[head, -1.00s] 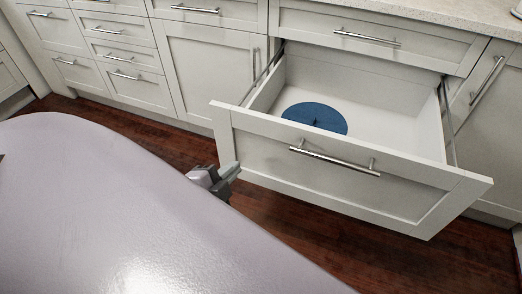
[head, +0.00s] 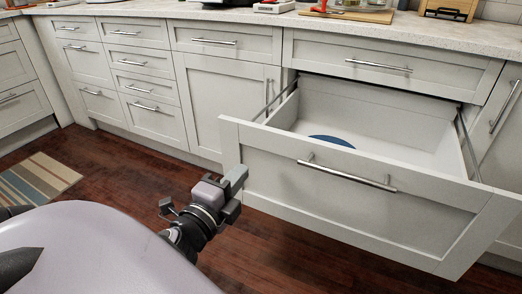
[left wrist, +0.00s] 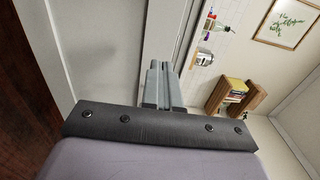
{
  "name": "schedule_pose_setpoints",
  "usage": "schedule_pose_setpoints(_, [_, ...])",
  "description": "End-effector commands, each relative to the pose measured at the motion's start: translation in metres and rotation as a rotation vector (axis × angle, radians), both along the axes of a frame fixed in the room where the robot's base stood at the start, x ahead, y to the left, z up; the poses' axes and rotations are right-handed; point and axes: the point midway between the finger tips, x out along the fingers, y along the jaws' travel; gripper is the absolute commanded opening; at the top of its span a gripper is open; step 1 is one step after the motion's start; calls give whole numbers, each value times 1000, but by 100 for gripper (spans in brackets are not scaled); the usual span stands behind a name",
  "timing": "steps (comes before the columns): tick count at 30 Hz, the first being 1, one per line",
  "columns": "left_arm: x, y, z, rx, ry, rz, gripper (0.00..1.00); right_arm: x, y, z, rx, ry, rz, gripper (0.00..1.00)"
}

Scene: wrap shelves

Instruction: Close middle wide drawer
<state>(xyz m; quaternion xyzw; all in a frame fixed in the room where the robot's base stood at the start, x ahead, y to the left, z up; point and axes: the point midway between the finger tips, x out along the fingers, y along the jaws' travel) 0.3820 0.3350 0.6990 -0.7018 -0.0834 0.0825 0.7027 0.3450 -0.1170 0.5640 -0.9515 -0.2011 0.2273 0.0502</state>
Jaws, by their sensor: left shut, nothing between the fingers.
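The wide drawer (head: 350,205) stands pulled far out, below a shallower shut drawer (head: 385,62). It has a white panelled front with a horizontal bar handle (head: 345,176). A blue round thing (head: 331,140) lies inside, mostly hidden behind the front. My left gripper (head: 238,190) is shut and empty, close to the left end of the drawer front; I cannot tell whether it touches. In the left wrist view its shut fingers (left wrist: 160,85) show close to a pale panel. My right gripper is not in view.
Shut cabinets and drawers (head: 140,80) line the wall to the left. A light countertop (head: 440,32) runs above, with a cutting board (head: 350,14) on it. A striped rug (head: 38,182) lies at the left. Dark wood floor (head: 130,180) is clear before the cabinets.

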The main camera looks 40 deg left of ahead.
Motion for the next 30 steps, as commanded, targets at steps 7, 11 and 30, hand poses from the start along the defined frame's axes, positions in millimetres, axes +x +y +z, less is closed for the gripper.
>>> schedule_pose_setpoints(7, [32,8,0,0,-2,0,0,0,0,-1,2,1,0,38])
schedule_pose_setpoints(11, [49,12,0,0,-2,0,0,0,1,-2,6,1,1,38])
schedule_pose_setpoints(30, [102,25,0,-1,2,0,0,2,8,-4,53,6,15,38])
